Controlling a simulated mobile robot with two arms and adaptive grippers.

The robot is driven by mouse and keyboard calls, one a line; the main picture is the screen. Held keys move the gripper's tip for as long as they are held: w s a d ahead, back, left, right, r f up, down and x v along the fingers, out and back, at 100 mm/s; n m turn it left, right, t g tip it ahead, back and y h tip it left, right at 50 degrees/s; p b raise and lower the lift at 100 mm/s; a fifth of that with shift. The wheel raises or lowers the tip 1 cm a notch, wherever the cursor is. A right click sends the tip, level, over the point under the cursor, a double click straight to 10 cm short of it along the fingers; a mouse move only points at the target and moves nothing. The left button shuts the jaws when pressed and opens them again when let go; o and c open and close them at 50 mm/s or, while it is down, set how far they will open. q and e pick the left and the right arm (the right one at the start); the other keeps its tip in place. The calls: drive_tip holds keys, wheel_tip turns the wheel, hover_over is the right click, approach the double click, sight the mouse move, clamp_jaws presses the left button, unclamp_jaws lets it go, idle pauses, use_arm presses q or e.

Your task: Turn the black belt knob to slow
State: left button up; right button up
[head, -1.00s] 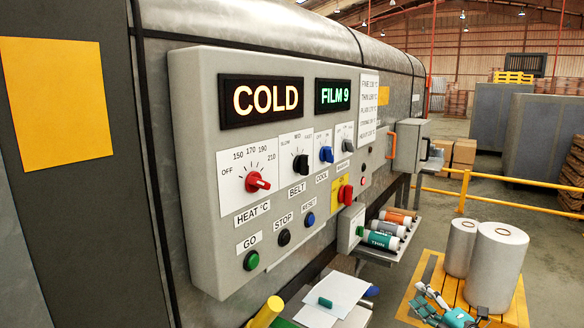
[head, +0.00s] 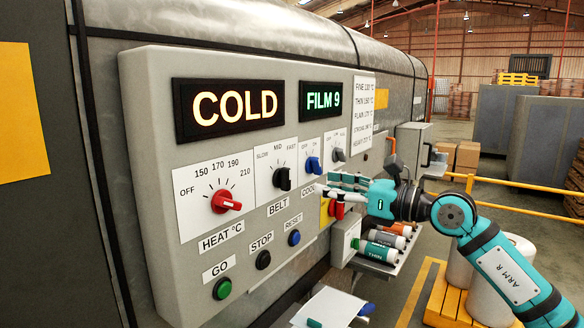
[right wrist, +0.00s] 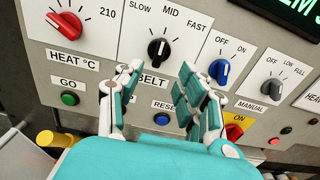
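The black belt knob (head: 282,178) sits on the grey control panel (head: 160,120), under a SLOW, MID, FAST scale and above the BELT label. In the right wrist view the knob (right wrist: 158,49) has a white pointer line roughly toward MID. My right gripper (head: 326,183) is in front of the panel, to the right of the knob in the head view. In the right wrist view its fingers (right wrist: 159,72) are spread apart and empty, below and either side of the knob, apparently not touching it. My left gripper is out of view.
A red heat knob (head: 226,203) is left of the belt knob and a blue cool knob (head: 313,165) right of it. Green, black and blue buttons lie below. A shelf of rolls (head: 378,250) juts out beneath my right arm. The displays read COLD and FILM 9.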

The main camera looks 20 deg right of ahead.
sight(290, 178)
drive_tip(key=p+x, duration=0.3)
drive_tip(key=x, duration=0.6)
drive_tip(key=shift+r, duration=0.1)
drive_tip(key=shift+w+a, duration=0.1)
drive_tip(key=shift+w, duration=0.1)
drive_tip(key=shift+s, duration=0.1)
drive_tip(key=shift+c, duration=0.4)
clamp_jaws()
